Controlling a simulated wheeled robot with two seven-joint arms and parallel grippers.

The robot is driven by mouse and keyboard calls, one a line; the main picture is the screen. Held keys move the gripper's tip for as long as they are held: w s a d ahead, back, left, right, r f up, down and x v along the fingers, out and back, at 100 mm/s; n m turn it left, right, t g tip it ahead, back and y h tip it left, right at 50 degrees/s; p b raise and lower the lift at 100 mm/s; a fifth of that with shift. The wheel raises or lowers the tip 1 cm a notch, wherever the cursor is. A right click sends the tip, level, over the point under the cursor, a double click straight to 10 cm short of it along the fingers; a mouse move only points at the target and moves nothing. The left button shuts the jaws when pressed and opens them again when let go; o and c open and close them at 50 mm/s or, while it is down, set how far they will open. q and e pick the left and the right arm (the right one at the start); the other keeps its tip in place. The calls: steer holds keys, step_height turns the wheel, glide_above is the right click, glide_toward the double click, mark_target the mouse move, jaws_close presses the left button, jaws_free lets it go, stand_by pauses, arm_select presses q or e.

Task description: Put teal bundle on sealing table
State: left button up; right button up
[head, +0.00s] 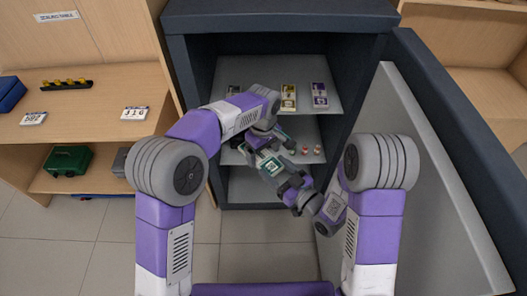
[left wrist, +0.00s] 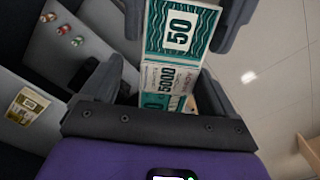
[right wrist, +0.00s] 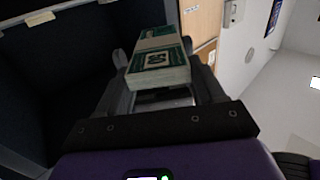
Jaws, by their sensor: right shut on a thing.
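The teal bundle (head: 273,168) is a banded stack of teal notes marked 50, held in the air in front of the open cabinet. My right gripper (head: 294,188) is shut on it; the bundle also shows between its fingers in the right wrist view (right wrist: 160,62). My left gripper (head: 262,150) is at the bundle's other end, with its fingers apart on either side; the left wrist view shows the bundle (left wrist: 178,30) ahead. Whether the left fingers touch it is unclear. The sealing table (head: 100,90) is the wooden desk at left, under a wall sign (head: 57,16).
On the desk are a black rack with yellow pieces (head: 67,84), number cards (head: 134,113) and a blue case. A green box (head: 68,161) is on the lower shelf.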

arm_select(q)
steer(key=c, duration=0.9)
arm_select(e)
steer(key=shift+a, duration=0.1)
arm_select(q)
steer(key=shift+d+r, duration=0.1)
steer(key=shift+c, duration=0.5)
arm_select(e)
steer(key=o, duration=1.1)
steer(key=shift+s, duration=0.1)
steer(key=shift+c, duration=0.2)
steer(key=shift+o, duration=0.6)
